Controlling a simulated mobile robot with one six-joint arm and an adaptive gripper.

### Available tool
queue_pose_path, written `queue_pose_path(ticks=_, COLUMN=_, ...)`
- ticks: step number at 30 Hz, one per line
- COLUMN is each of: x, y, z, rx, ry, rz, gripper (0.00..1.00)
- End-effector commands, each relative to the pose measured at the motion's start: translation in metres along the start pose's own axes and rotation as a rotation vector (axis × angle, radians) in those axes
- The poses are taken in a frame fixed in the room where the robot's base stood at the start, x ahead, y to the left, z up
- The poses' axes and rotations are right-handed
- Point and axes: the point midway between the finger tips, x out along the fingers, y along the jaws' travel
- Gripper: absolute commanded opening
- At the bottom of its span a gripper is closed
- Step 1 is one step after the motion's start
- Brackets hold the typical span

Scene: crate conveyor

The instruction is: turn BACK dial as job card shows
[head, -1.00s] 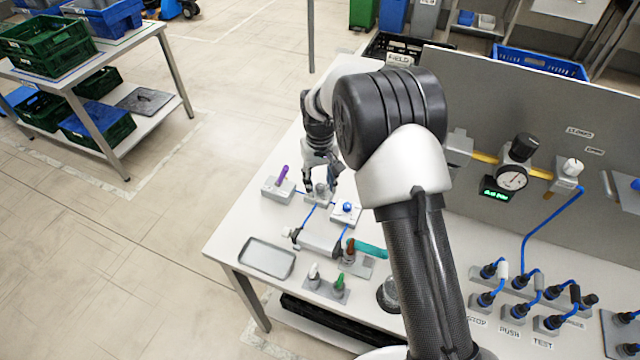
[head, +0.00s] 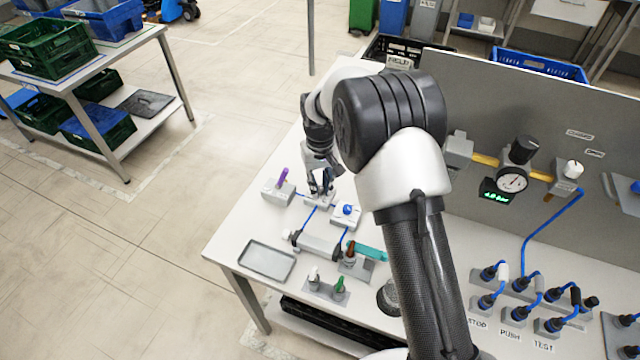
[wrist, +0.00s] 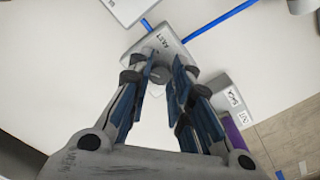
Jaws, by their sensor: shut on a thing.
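My gripper (head: 321,190) reaches down over a small grey block (head: 312,202) near the far left of the bench. In the wrist view its fingers (wrist: 160,73) are shut on a round grey knob (wrist: 160,76) on this block. The block's label (wrist: 154,42) is upside down and hard to read. A neighbouring block (wrist: 237,92) at the right carries small labels, one looking like "BACK", and a purple lever (wrist: 237,134). That lever (head: 282,176) stands just left of my gripper in the head view. I cannot make out a job card.
A block with a blue knob (head: 347,209) stands close to the right of my gripper. A grey cylinder (head: 319,245), an empty tray (head: 267,261) and coloured levers are nearer. A gauge (head: 512,180) hangs on the back panel. Blue hoses cross the bench.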

Motion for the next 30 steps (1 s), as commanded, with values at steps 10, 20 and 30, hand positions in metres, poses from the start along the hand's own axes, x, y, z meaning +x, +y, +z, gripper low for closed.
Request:
queue_pose_path(ticks=10, x=-0.0011, y=0.0, z=-0.0002, rx=-0.062, ry=0.001, rz=0.0, gripper=0.0)
queue_pose_path(ticks=20, x=-0.0019, y=0.0, z=0.0, rx=-0.308, ry=0.0, rz=0.0, gripper=0.0)
queue_pose_path(ticks=30, x=-0.0017, y=-0.0001, z=-0.0004, rx=-0.629, ry=0.001, rz=0.0, gripper=0.0)
